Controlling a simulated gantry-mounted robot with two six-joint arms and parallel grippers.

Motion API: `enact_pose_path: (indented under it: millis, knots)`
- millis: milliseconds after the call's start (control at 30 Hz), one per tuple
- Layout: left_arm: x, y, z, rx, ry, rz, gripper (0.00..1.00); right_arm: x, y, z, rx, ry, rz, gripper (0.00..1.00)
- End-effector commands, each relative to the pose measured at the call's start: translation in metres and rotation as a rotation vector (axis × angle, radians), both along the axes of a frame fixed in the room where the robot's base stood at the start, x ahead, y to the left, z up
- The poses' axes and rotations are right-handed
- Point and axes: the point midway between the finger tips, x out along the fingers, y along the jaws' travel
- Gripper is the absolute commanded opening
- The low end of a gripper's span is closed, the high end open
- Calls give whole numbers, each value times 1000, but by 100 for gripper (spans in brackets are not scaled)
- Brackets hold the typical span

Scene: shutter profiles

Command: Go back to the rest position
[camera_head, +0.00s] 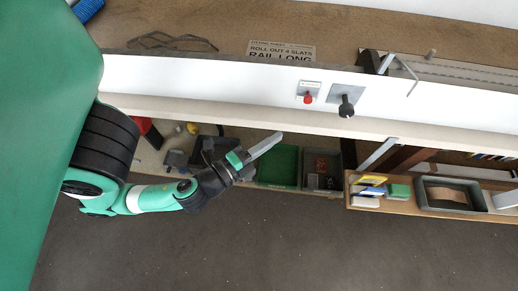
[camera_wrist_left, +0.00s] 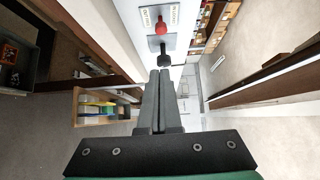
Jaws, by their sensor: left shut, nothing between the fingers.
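My left gripper (camera_head: 265,146) reaches in from the left in the head view, in front of the lower shelf under the bench. Its grey fingers are together and empty. In the left wrist view the gripper (camera_wrist_left: 159,75) points toward a white panel with a red button (camera_wrist_left: 160,27) and a black knob (camera_wrist_left: 165,58). The fingertips appear just below the knob in that picture; I cannot tell the exact gap. My right gripper is in neither view.
The white bench front carries the red button (camera_head: 308,98) and black knob (camera_head: 346,106). Below it are a green bin (camera_head: 279,166), a grey bin (camera_head: 322,170) and a wooden shelf (camera_head: 395,207) with a grey tray (camera_head: 450,205). The grey floor (camera_head: 250,250) is clear.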

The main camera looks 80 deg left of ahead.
Motion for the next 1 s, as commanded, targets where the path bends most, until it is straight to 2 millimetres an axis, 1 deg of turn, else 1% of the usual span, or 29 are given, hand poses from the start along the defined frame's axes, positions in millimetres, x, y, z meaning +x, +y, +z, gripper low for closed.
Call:
enact_pose_path:
  millis: [133, 533, 567, 633, 667, 767, 800, 867, 900, 967, 1000]
  knots:
    - [0, -6, 2, 0, -1, -12, 0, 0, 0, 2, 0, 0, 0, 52]
    - [0, -6, 2, 0, -1, -11, 0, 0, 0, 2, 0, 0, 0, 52]
    - [0, -5, 4, -1, -3, -10, 0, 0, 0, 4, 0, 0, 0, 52]
    - [6, -5, 14, -5, -34, -6, 0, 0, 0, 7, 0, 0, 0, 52]
    - [11, -5, 22, -8, -58, -4, 0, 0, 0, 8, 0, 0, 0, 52]
    - [35, -5, 65, -24, -192, 8, 0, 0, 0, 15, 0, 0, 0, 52]
    - [48, -5, 87, -41, -263, 10, 0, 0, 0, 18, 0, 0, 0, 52]
    - [68, -7, 124, -88, -378, 0, 0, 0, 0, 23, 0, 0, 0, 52]
    - [81, -8, 149, -131, -456, -14, 0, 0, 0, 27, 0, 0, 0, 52]
    - [99, -11, 187, -210, -573, -48, 0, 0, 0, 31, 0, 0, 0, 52]
    - [110, -13, 213, -269, -651, -79, 0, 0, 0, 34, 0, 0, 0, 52]
